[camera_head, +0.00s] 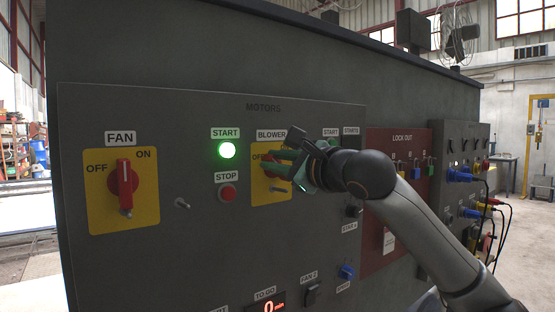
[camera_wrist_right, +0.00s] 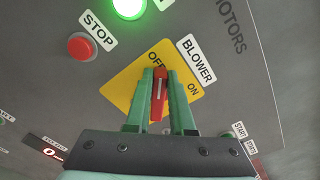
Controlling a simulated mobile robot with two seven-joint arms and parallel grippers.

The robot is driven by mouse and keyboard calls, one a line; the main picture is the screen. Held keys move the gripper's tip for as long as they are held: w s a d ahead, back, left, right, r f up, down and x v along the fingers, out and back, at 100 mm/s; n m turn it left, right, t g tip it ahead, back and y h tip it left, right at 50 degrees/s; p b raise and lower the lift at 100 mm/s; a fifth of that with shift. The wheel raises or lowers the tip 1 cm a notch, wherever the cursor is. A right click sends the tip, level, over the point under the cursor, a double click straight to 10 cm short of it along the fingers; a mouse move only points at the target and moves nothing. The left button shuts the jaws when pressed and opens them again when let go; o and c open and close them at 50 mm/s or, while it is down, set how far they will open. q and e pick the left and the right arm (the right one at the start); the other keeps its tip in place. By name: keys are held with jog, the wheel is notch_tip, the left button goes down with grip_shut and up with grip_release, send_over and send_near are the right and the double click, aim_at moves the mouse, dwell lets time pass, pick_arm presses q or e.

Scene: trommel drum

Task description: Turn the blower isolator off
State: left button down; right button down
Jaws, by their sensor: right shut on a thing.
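The blower isolator is a red handle (camera_wrist_right: 159,88) on a yellow plate (camera_wrist_right: 125,91) marked OFF and ON, below the BLOWER label (camera_wrist_right: 197,60). In the head view its yellow plate (camera_head: 270,194) is partly covered by my right gripper (camera_head: 277,164). In the right wrist view the two green fingers (camera_wrist_right: 160,78) stand on either side of the red handle, shut on it. The handle's upper end reaches the OFF lettering and partly covers it, with the ON lettering to its right. I cannot tell its exact setting. My left gripper is not in view.
The fan isolator (camera_head: 125,187) is at the left of the panel. A lit green START button (camera_head: 227,150) and a red STOP button (camera_head: 228,193) sit left of the blower plate. A red lock-out board (camera_head: 398,185) and blue plugs (camera_head: 460,175) are to the right.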

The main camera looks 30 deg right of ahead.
jog(key=n, duration=0.2)
jog(key=f+n, duration=0.1)
jog(key=n, duration=0.2)
jog(key=f+n, duration=0.1)
jog(key=n, duration=0.2)
jog(key=shift+a, duration=0.4)
jog(key=shift+n, duration=0.3)
jog(key=c, duration=0.8)
grip_release()
